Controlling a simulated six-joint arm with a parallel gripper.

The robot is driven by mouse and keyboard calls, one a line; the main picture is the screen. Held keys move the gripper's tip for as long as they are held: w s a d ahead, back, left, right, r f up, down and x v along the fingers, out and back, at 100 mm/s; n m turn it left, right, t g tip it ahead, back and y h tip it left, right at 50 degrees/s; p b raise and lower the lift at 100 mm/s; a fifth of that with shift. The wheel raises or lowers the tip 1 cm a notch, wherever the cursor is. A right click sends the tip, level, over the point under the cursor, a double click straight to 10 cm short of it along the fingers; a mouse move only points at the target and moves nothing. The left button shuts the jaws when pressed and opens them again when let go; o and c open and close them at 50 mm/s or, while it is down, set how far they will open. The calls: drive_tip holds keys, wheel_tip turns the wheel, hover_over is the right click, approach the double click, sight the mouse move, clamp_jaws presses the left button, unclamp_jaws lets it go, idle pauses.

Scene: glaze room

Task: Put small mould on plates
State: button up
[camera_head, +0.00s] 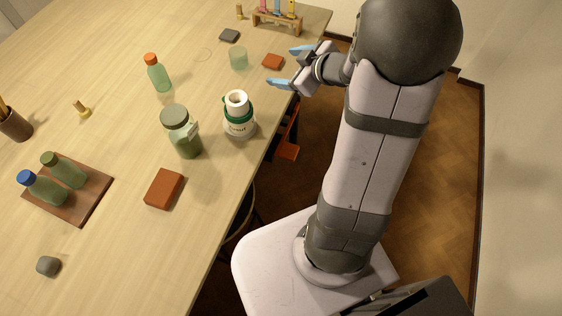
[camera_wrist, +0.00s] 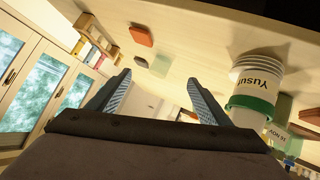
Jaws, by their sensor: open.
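A small red-brown block (camera_head: 273,62) lies on the table near the right edge; it looks like the small mould, but its kind is not certain. A larger red-brown block (camera_head: 164,188) lies nearer me.
A white container with a green band (camera_head: 239,126) stands near the edge, beside a green jar (camera_head: 184,140).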

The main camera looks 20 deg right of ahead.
drive_tip(key=s+a+f+m+g+h, duration=0.1)
drive_tip(key=s+a+f+m+g, duration=0.1)
drive_tip(key=s, duration=0.5)
drive_tip(key=s+a+f+m+g+h, duration=0.1)
drive_tip(key=s+a+f+m+g, duration=0.1)
drive_tip(key=s+a+g, duration=0.3)
drive_tip(key=s+a+f+m+g+h, duration=0.1)
drive_tip(key=s+a, duration=0.4)
drive_tip(key=s, duration=0.6)
drive_tip(key=f+m+g, duration=0.1)
drive_tip(key=m+g, duration=0.1)
drive_tip(key=shift+s+f+m+g, duration=0.2)
drive_tip(key=shift+f+m+g, duration=0.1)
drive_tip(key=shift+g, duration=0.1)
